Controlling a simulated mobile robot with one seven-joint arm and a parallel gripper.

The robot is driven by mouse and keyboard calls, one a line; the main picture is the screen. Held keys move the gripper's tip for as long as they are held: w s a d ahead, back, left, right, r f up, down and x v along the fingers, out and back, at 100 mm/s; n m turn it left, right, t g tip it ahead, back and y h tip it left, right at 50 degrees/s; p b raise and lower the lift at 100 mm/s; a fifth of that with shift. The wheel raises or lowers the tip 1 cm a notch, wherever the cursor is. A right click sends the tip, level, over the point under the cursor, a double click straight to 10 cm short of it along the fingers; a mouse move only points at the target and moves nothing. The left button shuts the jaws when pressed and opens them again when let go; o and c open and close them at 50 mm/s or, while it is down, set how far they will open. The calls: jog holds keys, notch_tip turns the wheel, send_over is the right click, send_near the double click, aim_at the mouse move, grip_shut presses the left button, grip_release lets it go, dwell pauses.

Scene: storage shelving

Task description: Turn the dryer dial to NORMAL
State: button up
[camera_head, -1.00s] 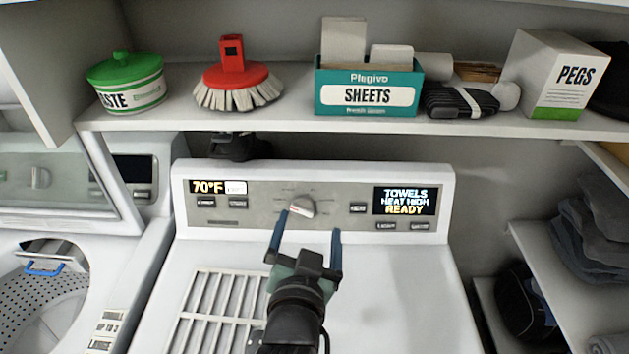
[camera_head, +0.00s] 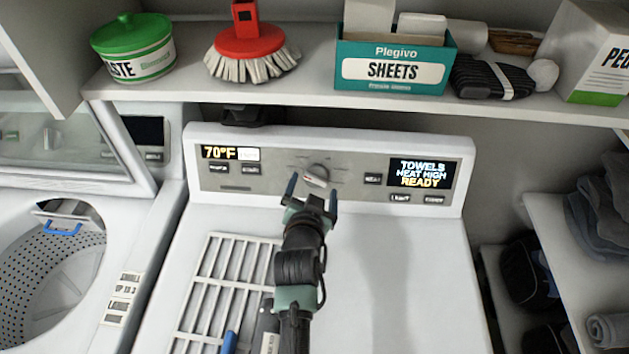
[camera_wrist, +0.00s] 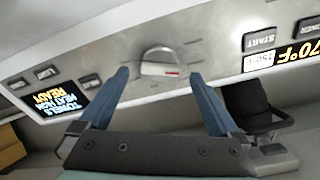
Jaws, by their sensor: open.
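The dryer dial (camera_head: 317,176) is a round grey knob in the middle of the dryer's control panel (camera_head: 275,172). The right display (camera_head: 423,173) reads "TOWELS HEAT HIGH READY". My gripper (camera_head: 312,188) is open, its two blue fingers pointing at the panel just below and in front of the dial. In the wrist view the picture is upside down; the dial (camera_wrist: 160,66) lies ahead, between and beyond the fingertips of my gripper (camera_wrist: 160,82). No contact with the dial shows. The labels around the dial are too small to read.
A white rack (camera_head: 225,290) lies on the dryer top (camera_head: 400,270). The left display (camera_head: 230,153) reads 70°F. A shelf (camera_head: 300,105) above holds a green-lidded tub (camera_head: 132,48), a red brush (camera_head: 250,50) and a SHEETS box (camera_head: 392,70). An open washer (camera_head: 50,270) stands at left.

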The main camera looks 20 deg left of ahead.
aim_at(315, 178)
jog(key=shift+x, duration=1.25)
jog(key=c, duration=1.4)
jog(key=shift+o, duration=0.2)
jog(key=shift+n, duration=0.3)
jog(key=n, duration=0.4)
jog(key=shift+n+y+p, duration=0.4)
jog(key=shift+n, duration=1.9)
